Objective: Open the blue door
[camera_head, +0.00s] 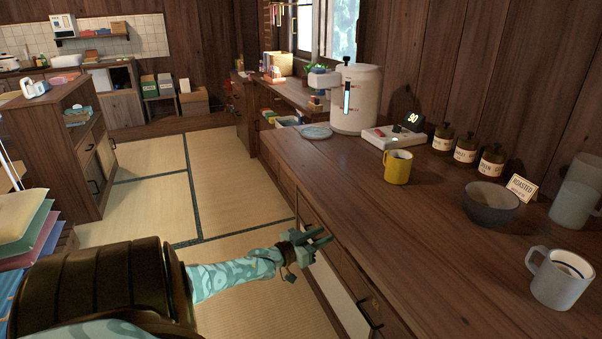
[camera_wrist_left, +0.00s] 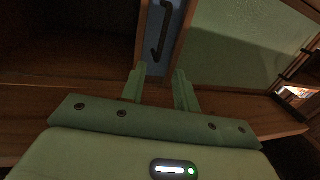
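In the left wrist view a narrow blue door panel (camera_wrist_left: 178,22) stands upright in a wooden frame, with a dark bar handle (camera_wrist_left: 160,32) on it. My left gripper (camera_wrist_left: 160,72) is open and empty; its two fingers point at the panel just below the handle, apart from it. In the head view my left gripper (camera_head: 322,237) is beside the front of the long wooden counter (camera_head: 330,190). No blue door can be made out in the head view. My right gripper is not in view.
The wrist view shows a dark open cavity (camera_wrist_left: 65,35) left of the panel and a greenish pane (camera_wrist_left: 235,40) at right. A yellow mug (camera_head: 397,167), a grey bowl (camera_head: 491,203) and a white mug (camera_head: 560,277) stand on the counter. Tatami floor (camera_head: 235,185) left of it is clear.

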